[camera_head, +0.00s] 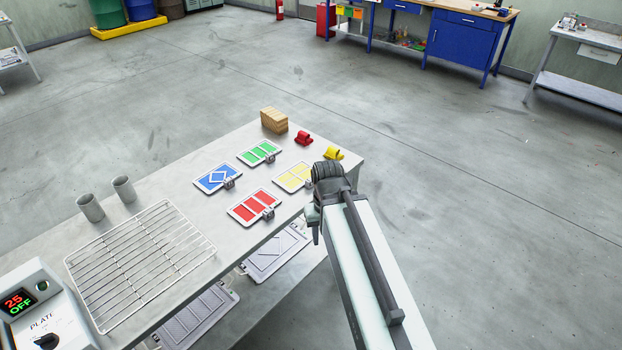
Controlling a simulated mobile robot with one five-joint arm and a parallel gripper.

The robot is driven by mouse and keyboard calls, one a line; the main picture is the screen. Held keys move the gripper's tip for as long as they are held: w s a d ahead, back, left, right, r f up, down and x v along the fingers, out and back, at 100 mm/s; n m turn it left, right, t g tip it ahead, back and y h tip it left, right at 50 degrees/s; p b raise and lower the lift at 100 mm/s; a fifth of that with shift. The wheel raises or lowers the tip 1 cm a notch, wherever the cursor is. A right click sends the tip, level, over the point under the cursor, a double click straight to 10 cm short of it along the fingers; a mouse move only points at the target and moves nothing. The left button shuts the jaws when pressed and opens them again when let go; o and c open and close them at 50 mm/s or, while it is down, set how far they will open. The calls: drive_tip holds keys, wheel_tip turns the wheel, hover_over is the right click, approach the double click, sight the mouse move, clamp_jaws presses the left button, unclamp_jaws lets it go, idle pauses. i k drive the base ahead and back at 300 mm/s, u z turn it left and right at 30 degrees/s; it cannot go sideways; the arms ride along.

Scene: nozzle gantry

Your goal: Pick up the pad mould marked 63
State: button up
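Flat trays that may be moulds lie on the grey table (150,195): one blue (216,178), one green (258,152), one yellow (294,177) and one red (253,206). Each has a small metal clip-like part at its edge. Grey panelled plates lie on the shelf below, one at the right (275,255) and one at the left (200,316), partly hidden by the tabletop. I can read no 63 on any of them. My gripper (314,225) is by the table's right edge, right of the red tray and apart from it; its fingers are mostly hidden.
A wire rack (140,262), two grey cups (106,198) and a control box (42,310) reading 25 OFF fill the table's left part. A tan block (274,120), a red piece (304,138) and a yellow piece (333,153) stand at the far end. Floor to the right is clear.

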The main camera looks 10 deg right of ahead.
sight(224, 174)
drive_tip(key=u, duration=3.4)
drive_tip(key=k, duration=1.1)
drive_tip(key=z, duration=0.7)
drive_tip(key=i, duration=1.05)
drive_tip(key=u, duration=0.05)
